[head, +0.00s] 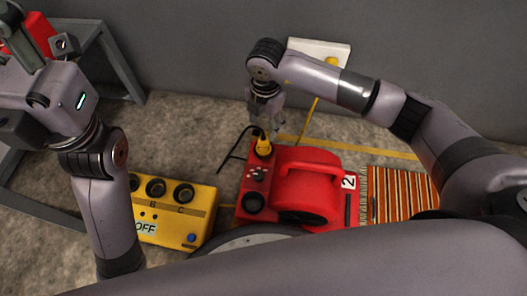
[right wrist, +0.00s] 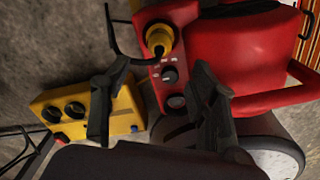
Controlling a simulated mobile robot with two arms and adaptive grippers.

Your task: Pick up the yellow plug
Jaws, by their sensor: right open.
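The yellow plug (head: 263,147) stands at the far left corner of a red blower (head: 300,185), with a black cord curving off to its left. I cannot tell whether it is seated in a socket or only resting. In the right wrist view the plug (right wrist: 158,40) shows at the top centre, beyond the fingertips. My right gripper (head: 266,112) points down just above the plug, its fingers (right wrist: 158,98) apart with nothing between them. My left gripper (head: 22,45) is at the upper left, far from the plug, and partly cut off by the frame edge.
A yellow box (head: 178,212) with round black sockets and an OFF label sits left of the blower. A striped rug (head: 400,194) lies at its right. A grey metal stand (head: 118,55) is at the left. A white panel (head: 320,50) is by the back wall.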

